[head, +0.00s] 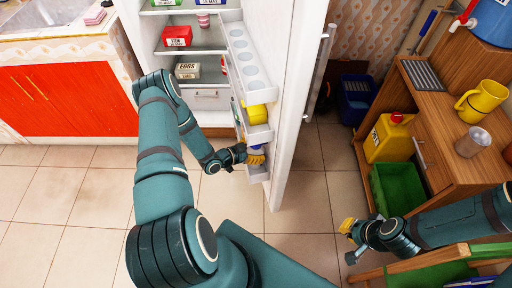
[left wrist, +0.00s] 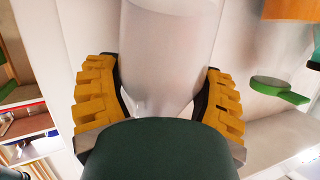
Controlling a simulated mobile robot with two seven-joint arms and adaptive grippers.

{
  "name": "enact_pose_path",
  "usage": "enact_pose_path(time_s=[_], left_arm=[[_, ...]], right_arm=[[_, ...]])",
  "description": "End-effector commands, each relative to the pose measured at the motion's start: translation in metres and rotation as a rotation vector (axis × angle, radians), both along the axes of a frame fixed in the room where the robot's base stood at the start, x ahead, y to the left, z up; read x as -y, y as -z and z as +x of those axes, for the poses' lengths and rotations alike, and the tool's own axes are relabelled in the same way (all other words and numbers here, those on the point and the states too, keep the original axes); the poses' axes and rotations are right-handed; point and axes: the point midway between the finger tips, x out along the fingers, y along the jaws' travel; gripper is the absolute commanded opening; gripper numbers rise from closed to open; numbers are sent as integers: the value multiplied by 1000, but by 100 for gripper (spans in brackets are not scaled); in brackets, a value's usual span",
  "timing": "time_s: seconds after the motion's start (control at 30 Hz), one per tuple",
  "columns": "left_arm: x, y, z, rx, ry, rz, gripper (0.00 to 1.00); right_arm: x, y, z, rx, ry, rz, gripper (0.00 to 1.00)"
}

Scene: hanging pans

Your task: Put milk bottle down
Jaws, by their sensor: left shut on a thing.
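The milk bottle (left wrist: 170,50) is whitish and translucent. In the left wrist view it stands between the two yellow finger pads of my left gripper (left wrist: 160,105), which is shut on it. In the head view my left gripper (head: 256,157) is at the lower door shelf (head: 262,134) of the open fridge. The bottle is mostly hidden there, so I cannot tell whether it rests on the shelf. My right gripper (head: 349,240) is low at the right, away from the fridge, with no object visible in it.
The fridge door (head: 297,110) stands open to the right of my left gripper. A yellow item (head: 256,114) sits in the door just above it. An egg box (head: 187,71) and a red box (head: 177,36) are on the inner shelves. A wooden cabinet (head: 440,150) stands near my right arm.

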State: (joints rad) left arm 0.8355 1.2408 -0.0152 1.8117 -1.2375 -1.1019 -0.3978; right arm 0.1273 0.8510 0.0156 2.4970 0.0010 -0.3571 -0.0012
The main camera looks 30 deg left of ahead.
Motion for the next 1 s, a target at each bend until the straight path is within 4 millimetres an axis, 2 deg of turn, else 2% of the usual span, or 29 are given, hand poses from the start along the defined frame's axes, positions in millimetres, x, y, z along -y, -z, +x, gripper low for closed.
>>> enact_pose_path(time_s=[0.23,0.3,0.4,0.87,0.9,0.93,1.0], left_arm=[[-13,-5,23,-135,2,-80,29],[-13,10,21,-145,-1,-88,28],[-13,20,21,-142,-1,-87,29],[-13,26,22,-139,-1,-86,29],[-13,26,21,-141,-1,-86,89],[-13,26,21,-141,-1,-86,99],[-13,26,21,-141,-1,-86,100]], right_arm=[[0,5,1,2,1,0,0],[0,9,2,4,0,-1,0],[0,12,2,5,1,-1,0],[0,12,2,6,1,-1,0],[0,12,2,6,1,-1,0],[0,12,2,6,1,-1,0],[0,12,2,6,1,-1,0]])
